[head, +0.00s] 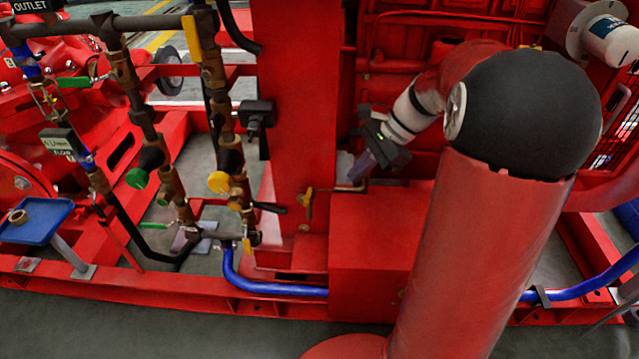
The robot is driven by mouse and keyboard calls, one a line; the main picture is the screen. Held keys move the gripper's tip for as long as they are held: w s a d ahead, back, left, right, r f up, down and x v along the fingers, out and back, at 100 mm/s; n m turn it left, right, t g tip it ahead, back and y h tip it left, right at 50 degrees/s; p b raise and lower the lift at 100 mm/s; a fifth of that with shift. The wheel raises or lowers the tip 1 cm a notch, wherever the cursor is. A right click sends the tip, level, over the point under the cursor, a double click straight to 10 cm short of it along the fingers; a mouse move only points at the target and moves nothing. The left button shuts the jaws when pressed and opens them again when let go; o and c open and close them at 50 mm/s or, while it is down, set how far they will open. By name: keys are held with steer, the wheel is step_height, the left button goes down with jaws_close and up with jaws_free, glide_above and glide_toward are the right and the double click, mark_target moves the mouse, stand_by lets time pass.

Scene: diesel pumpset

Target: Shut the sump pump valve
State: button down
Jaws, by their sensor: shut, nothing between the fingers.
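My gripper (359,170) is right of the middle in the head view, pointing down and left, with its fingers shut and empty. It is just above the top of a red box (375,235), near a small brass pipe fitting (350,188). The fingers partly cover the fitting, and I cannot tell whether they touch it. A small valve with a yellow handle (307,198) is on the red post to the left, apart from my gripper. No label shows which valve is the sump pump valve.
On the left are brown pipes with yellow-handled (191,38) and green-handled (74,82) valves. A black lever (270,208) juts out left of the red post (305,90). A blue hose (270,287) runs along the red base frame. Grey floor (200,335) is clear in front.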

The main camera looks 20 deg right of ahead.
mark_target(308, 196)
steer(key=w+d+f+m, duration=0.1)
steer(key=d+m+y, duration=0.1)
steer(key=d, duration=0.1)
steer(key=w+d+f+m+y, duration=0.1)
steer(key=shift+w+d+f+m+t, duration=0.2)
steer(key=shift+w+f+m+t, duration=0.1)
steer(key=shift+f+t, duration=0.1)
steer(key=b+x, duration=0.1)
steer(key=x, duration=0.9)
steer(key=shift+a+f, duration=0.1)
steer(key=shift+a, duration=0.05)
steer(key=a, duration=0.3)
steer(key=shift+w+a, duration=0.3)
steer(key=shift+a, duration=0.05)
